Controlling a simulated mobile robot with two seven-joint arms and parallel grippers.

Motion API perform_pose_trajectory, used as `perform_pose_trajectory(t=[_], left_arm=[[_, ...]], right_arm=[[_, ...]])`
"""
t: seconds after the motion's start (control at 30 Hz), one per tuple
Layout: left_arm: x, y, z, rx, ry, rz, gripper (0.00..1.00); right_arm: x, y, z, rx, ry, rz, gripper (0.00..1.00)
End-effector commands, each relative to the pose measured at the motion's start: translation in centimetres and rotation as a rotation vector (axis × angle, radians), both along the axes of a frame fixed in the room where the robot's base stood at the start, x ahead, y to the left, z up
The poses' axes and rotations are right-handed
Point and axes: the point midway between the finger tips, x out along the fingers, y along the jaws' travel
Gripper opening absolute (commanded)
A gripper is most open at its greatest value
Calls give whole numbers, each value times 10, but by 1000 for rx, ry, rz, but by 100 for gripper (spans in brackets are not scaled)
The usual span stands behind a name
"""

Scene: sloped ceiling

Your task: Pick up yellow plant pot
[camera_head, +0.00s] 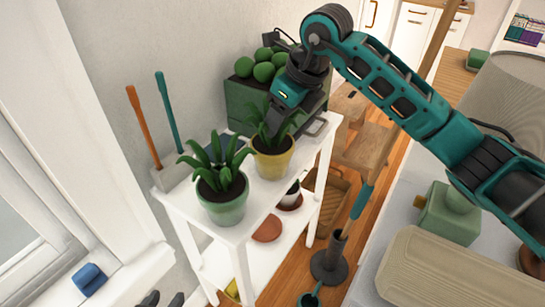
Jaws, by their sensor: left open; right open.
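The yellow plant pot (272,163) stands upright on the top shelf of a white rack (249,222), with a leafy green plant in it. My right gripper (287,128) comes down from above, over the back and right of this plant. It is open, and its fingers are partly hidden by the leaves. I cannot tell whether it touches the pot. My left gripper (163,300) shows only as two dark, separated fingertips at the bottom edge, below the rack and away from the pot; it is open.
A green pot (222,205) with a spiky plant stands left of the yellow pot. A dark green planter (250,105) with round plants stands behind. Two upright tool handles (143,120) rise at the back left. A beige sofa (450,275) fills the lower right.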

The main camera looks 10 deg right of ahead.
Motion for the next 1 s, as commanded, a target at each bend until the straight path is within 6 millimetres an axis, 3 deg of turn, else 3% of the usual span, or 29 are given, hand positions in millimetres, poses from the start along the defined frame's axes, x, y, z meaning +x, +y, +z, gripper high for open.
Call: perform_pose_trajectory(t=[0.2,0.5,1.0], left_arm=[[0,-1,-7,-4,1,3,43],[0,-1,-7,-6,2,5,43],[0,-1,-7,-3,1,4,43]], right_arm=[[12,14,-27,1,4,0,52],[14,14,-30,0,-1,1,52],[14,14,-30,0,0,0,5]])
